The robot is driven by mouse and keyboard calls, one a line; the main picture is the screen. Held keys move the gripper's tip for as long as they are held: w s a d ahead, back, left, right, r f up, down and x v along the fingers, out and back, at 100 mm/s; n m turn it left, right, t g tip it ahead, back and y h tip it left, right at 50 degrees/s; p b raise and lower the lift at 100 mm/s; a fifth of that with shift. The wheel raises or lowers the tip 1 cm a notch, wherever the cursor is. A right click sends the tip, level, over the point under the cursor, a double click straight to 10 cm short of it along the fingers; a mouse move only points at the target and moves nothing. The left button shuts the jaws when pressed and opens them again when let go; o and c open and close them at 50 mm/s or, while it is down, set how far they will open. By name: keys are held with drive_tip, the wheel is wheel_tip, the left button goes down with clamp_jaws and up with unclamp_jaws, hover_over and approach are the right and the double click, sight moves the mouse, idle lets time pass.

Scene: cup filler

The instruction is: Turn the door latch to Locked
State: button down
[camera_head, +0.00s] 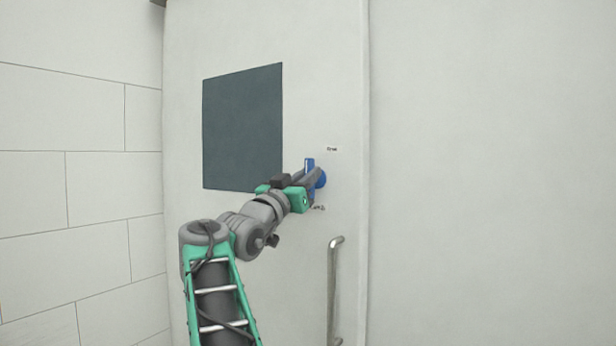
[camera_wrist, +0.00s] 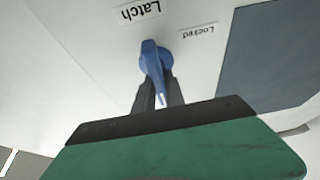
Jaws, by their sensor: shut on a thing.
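The blue door latch (camera_head: 309,164) is on the pale door, right of the dark panel, and its lever shows pointing upward in the head view. In the wrist view the latch (camera_wrist: 151,62) lies between my gripper's fingers (camera_wrist: 158,92), which are shut on its lever. My gripper (camera_head: 313,178) reaches it from the left in the head view and hides part of it. In the wrist view a "Latch" label (camera_wrist: 140,11) and a "Locked" label (camera_wrist: 198,32) appear upside down near the latch. The lever does not point at the "Locked" label there.
The door (camera_head: 225,40) carries a dark panel (camera_head: 243,125) left of the latch and a metal pull handle (camera_head: 334,290) below it. A small label (camera_head: 331,149) sits above the latch, too small to read. A tiled wall (camera_head: 80,190) stands at the left.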

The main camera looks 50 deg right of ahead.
drive_tip(key=shift+n, duration=0.4)
drive_tip(key=n+t, duration=0.2)
drive_tip(key=n, duration=0.1)
drive_tip(key=n+t+y+p, duration=0.1)
drive_tip(key=n+t, duration=0.1)
drive_tip(key=n, duration=0.2)
drive_tip(key=shift+w+r+n, duration=0.1)
drive_tip(key=shift+w+n, duration=0.05)
drive_tip(key=shift+n, duration=0.15)
drive_tip(key=n+t+y+p, duration=0.1)
drive_tip(key=n, duration=0.1)
drive_tip(key=n+y+p, duration=0.1)
drive_tip(key=n, duration=0.1)
drive_tip(key=shift+w+n+t, duration=0.15)
drive_tip(key=shift+n+t, duration=0.25)
drive_tip(key=shift+w+f+n+t+y+p, duration=0.1)
drive_tip(key=shift+f+n+y+p, duration=0.1)
drive_tip(key=shift+n+y+p, duration=1)
drive_tip(key=shift+w+f+n+t+p, duration=0.15)
drive_tip(key=shift+n+p, duration=0.6)
drive_tip(key=shift+n, duration=1.2)
drive_tip(key=shift+s+f+n+t+y+p, duration=0.1)
drive_tip(key=shift+f+n+y+p, duration=0.1)
drive_tip(key=shift+n+y+p, duration=1)
drive_tip(key=shift+n+h, duration=0.45)
drive_tip(key=shift+h, duration=0.15)
drive_tip(key=shift+f, duration=0.1)
drive_tip(key=c, duration=1.4)
unclamp_jaws()
